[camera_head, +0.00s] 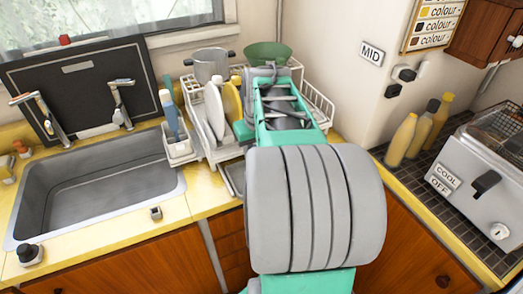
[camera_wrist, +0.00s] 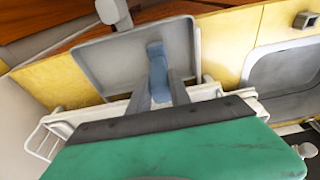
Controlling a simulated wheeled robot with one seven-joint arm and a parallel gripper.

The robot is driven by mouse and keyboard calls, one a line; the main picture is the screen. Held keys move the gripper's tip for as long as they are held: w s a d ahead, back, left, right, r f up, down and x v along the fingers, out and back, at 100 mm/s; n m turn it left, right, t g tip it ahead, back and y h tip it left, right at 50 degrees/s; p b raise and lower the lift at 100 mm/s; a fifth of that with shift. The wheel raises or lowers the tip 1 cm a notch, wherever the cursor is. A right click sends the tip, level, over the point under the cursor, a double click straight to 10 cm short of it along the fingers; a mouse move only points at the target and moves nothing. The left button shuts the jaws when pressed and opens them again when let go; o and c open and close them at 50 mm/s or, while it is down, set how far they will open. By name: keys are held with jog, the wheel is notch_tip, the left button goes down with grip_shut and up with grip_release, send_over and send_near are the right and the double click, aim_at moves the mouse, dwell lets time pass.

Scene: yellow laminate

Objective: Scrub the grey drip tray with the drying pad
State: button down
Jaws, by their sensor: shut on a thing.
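The grey drip tray (camera_wrist: 108,58) lies on the yellow counter in front of the dish rack. In the head view only a sliver of the tray (camera_head: 232,180) shows left of my arm. My gripper (camera_wrist: 160,88) is shut on a small blue thing, which I take to be the drying pad (camera_wrist: 157,68). The pad is over the tray in the wrist view; I cannot tell whether it touches the surface. In the head view my arm hides the fingertips and the pad.
A white dish rack (camera_head: 320,108) behind the tray holds plates, a pot (camera_head: 211,66) and a green bowl (camera_head: 267,54). The sink (camera_head: 95,190) is at left with a white caddy (camera_head: 181,151) beside it. Yellow bottles (camera_head: 402,140) and a fryer (camera_head: 490,165) stand at right.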

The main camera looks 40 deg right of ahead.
jog(key=shift+w+a, duration=0.1)
jog(key=shift+a, duration=0.45)
jog(key=shift+d, duration=0.1)
jog(key=shift+s+d, duration=0.25)
jog(key=shift+d, duration=0.6)
jog(key=shift+s+d, duration=0.25)
jog(key=shift+d, duration=0.6)
jog(key=shift+s+d+p, duration=0.25)
jog(key=shift+d, duration=0.65)
jog(key=shift+s+d+p, duration=0.2)
jog(key=shift+s+d, duration=0.05)
jog(key=shift+d, duration=0.6)
jog(key=d, duration=0.1)
jog(key=s+d, duration=0.1)
jog(key=d, duration=0.1)
jog(key=shift+d+p, duration=0.2)
jog(key=shift+p, duration=0.1)
